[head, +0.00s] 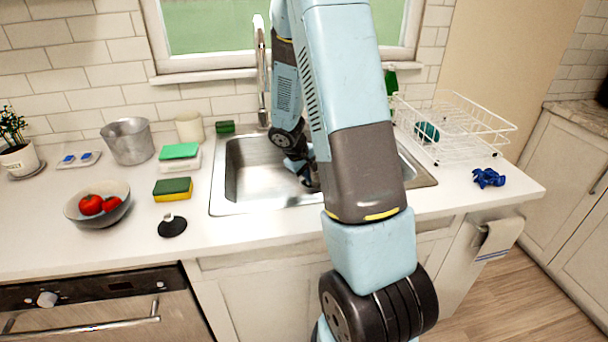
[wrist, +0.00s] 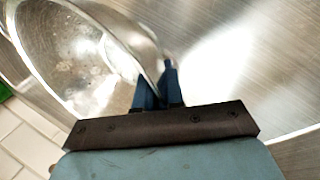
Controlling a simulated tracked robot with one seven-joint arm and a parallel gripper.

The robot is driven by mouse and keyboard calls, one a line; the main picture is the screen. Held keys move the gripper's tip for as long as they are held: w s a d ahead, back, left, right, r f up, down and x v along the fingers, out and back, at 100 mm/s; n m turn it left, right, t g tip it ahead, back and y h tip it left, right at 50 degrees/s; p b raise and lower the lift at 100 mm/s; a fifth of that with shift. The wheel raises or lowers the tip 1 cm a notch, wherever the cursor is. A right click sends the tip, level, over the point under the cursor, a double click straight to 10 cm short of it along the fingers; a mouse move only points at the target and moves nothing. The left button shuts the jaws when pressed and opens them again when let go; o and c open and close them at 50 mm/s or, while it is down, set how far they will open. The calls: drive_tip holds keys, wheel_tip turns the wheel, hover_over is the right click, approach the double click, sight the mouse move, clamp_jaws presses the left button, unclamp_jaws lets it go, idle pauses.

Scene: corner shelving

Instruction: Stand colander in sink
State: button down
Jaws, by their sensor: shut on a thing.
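A shiny metal bowl-shaped thing, which I take to be the colander (wrist: 85,65), fills the left of the wrist view, tilted, with a speckled inside. My gripper (wrist: 160,88) is shut on its rim, one blue finger on each side. In the head view my gripper (head: 304,172) is low over the steel sink (head: 250,185). My own arm hides much of the sink and the colander there. I cannot tell whether the colander touches the sink floor.
A tap (head: 262,80) stands behind the sink. A metal pot (head: 128,142), a bowl with tomatoes (head: 72,208), sponges (head: 173,188) and a black-based stopper (head: 172,226) are on the left counter. A white wire rack (head: 460,135) and a blue crumpled thing (head: 488,178) are on the right.

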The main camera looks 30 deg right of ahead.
drive_tip(key=c, duration=1.3)
unclamp_jaws()
drive_tip(key=shift+o, duration=0.2)
drive_tip(key=shift+r, duration=0.15)
drive_tip(key=shift+r, duration=0.25)
drive_tip(key=v, duration=1.3)
drive_tip(key=s+a+r+m+t+y, duration=0.1)
drive_tip(key=s+a+r+t+y, duration=0.1)
drive_tip(key=s+a+r, duration=0.3)
drive_tip(key=s+a+r+m+t+y, duration=0.2)
drive_tip(key=s+a+r, duration=0.3)
drive_tip(key=s+r, duration=0.8)
drive_tip(key=s, duration=0.6)
drive_tip(key=shift+s+a+y, duration=0.3)
drive_tip(key=shift+s+a, duration=0.05)
drive_tip(key=shift+s, duration=0.05)
